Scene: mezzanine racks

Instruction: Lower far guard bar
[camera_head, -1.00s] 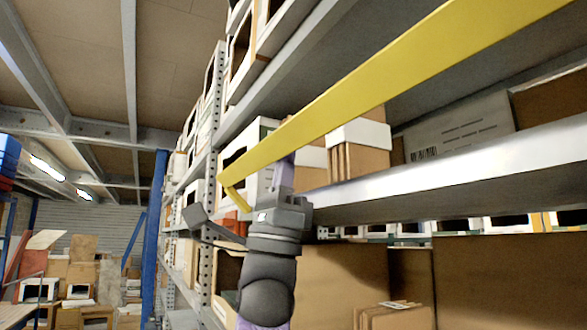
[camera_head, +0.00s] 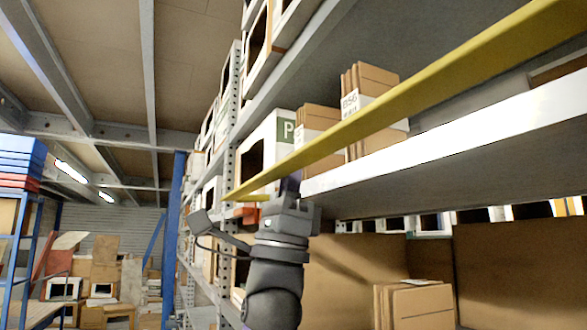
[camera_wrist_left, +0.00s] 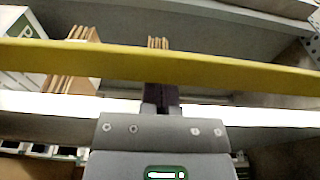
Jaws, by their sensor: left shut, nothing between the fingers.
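The long yellow guard bar (camera_head: 400,107) runs across the front of the rack, rising from its hooked end at the left to the upper right of the head view. It also crosses the whole left wrist view (camera_wrist_left: 200,70). My left gripper (camera_head: 290,180) is just under the bar near its left end. Its fingers (camera_wrist_left: 162,95) are shut with nothing between them, and their tips meet the bar's lower edge in the wrist view. I cannot tell whether they touch it or pass behind it. My right gripper is not in view.
A metal shelf beam (camera_head: 460,145) lies behind and below the bar. Cardboard boxes (camera_head: 372,88) and a white box with a green P label (camera_head: 268,140) stand on the shelf. Large cartons (camera_head: 520,265) fill the level below. A blue post (camera_head: 174,215) stands left, beyond the rack.

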